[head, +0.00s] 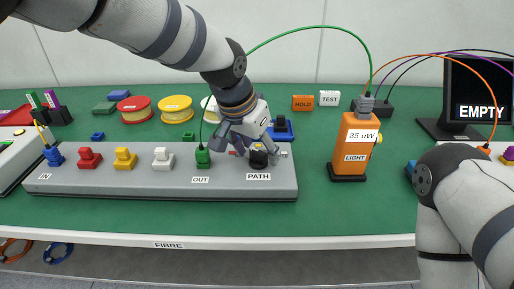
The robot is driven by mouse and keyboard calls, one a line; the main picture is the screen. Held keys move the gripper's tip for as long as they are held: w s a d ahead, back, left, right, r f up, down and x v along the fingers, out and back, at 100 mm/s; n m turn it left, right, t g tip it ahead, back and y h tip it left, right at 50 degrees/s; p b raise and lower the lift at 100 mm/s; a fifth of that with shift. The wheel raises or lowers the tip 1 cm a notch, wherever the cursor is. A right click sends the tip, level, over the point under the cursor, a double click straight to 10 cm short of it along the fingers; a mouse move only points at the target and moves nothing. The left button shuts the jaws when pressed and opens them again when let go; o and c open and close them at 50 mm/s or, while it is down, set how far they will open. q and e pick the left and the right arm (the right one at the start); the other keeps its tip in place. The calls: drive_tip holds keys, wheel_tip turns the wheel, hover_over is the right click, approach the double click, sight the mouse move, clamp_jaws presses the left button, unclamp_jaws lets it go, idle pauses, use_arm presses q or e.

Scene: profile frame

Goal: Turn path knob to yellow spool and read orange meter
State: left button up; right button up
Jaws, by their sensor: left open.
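The black path knob (258,160) sits at the right end of a grey panel (120,185), above a PATH label. My left gripper (250,148) is open, pointing down right at the knob, with its fingers close around or just above it. The gripper partly hides the knob and its markings, so I cannot tell where it points. The yellow spool (175,106) lies behind the panel. The orange meter (356,140), labelled LIGHT, stands to the right; its display seems to read 85 uW. My right arm shows at the lower right, but its gripper does not.
Blue, red, yellow, white and green connectors line the panel (203,158). A red spool (134,108) is left of the yellow one. HOLD (302,103) and TEST (329,99) blocks stand at the back. A green cable arches to the meter. A monitor (482,100) reads EMPTY.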

use_arm(q)
drive_tip(key=shift+r, duration=0.1)
drive_tip(key=c, duration=1.2)
drive_tip(key=shift+o, duration=0.2)
